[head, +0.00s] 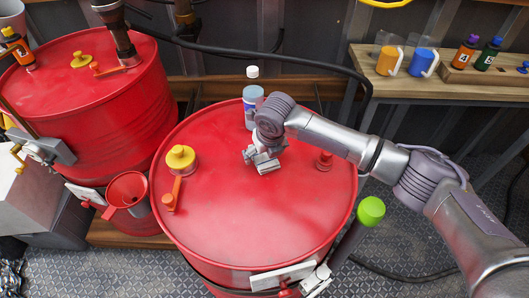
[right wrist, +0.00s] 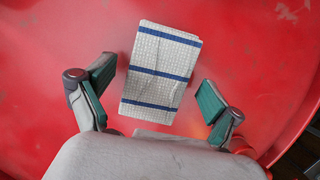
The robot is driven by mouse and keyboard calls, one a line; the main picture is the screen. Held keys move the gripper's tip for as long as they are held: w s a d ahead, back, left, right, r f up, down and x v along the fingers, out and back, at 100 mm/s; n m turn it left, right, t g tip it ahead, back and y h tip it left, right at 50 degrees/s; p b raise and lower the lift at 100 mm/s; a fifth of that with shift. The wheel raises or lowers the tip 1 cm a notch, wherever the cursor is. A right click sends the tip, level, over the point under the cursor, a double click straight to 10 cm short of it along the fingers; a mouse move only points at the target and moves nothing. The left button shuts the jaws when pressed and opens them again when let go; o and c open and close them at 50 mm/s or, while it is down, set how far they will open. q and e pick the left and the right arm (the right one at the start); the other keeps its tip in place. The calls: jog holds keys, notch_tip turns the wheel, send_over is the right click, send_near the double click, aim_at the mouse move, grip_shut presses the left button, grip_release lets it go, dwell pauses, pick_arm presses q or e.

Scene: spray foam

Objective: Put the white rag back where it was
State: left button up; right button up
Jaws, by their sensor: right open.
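The white rag (right wrist: 158,68) is a folded white cloth with blue stripes. In the right wrist view it lies flat on the red drum top (head: 230,225). My right gripper (head: 264,160) is over the far middle part of this drum top in the head view. In the right wrist view its open, empty fingers (right wrist: 157,84) stand on either side of the rag, with gaps to its edges. In the head view the gripper hides most or all of the rag, so I cannot make it out clearly. My left gripper is not in view.
A spray bottle with a white cap (head: 253,108) stands just behind the gripper. A yellow cap (head: 181,158) and a small red fitting (head: 324,161) rise from the drum top. A second red drum (head: 110,105) is at left. A wooden shelf (head: 400,84) with mugs and bottles is at right.

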jog(key=shift+r, duration=0.1)
jog(key=b+v, duration=0.1)
jog(key=v, duration=1.1)
